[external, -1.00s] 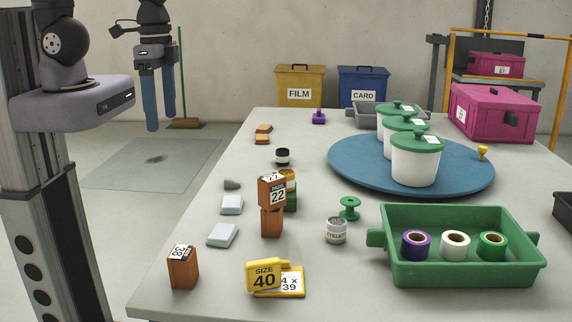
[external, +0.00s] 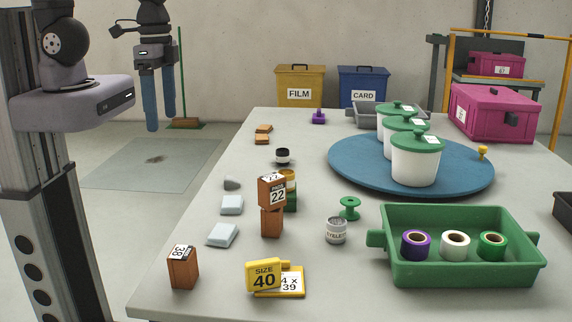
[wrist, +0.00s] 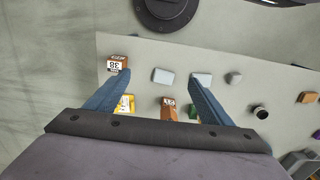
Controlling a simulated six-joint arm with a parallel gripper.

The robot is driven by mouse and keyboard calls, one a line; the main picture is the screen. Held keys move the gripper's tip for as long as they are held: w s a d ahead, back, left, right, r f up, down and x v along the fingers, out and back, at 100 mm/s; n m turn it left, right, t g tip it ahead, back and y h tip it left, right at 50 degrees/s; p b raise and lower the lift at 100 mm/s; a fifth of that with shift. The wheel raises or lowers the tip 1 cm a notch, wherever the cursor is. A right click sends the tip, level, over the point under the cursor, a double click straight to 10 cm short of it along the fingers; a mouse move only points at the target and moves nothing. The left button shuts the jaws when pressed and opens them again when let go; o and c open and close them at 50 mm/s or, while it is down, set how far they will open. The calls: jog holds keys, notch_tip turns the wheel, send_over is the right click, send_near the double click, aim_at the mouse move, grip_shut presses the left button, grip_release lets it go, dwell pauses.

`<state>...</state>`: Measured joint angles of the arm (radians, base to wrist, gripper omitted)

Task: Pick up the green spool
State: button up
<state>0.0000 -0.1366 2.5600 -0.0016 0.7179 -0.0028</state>
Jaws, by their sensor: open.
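My gripper (external: 160,121) hangs fingers down, open and empty, beyond the table's left edge and far from the spool. In the wrist view its blue fingers (wrist: 161,78) are spread wide apart with nothing between them.
The tray holds purple, white and green rolls. Stacked brown blocks (external: 271,222) stand left of the tin. A blue turntable (external: 350,172) with white pots (external: 414,168) lies behind the spool. Yellow size tags (external: 264,275) lie at the front.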

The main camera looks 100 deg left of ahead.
dwell(0.4)
jog(key=shift+c, duration=1)
jog(key=w+a+f+m+t+b, duration=0.4)
jog(key=w+f+m+b, duration=0.3)
jog(key=w+m, duration=0.5)
jog(key=w+a+f+m+t+b, duration=0.4)
jog(key=w+a+f+m+b, duration=0.3)
jog(key=w+m+b, duration=0.4)
jog(key=w+a+f+m+t+b, duration=0.4)
jog(key=w+a+f+m+b, duration=0.2)
jog(key=w+f+m+b, duration=0.3)
jog(key=shift+w+m, duration=2)
jog(key=shift+w, duration=1.3)
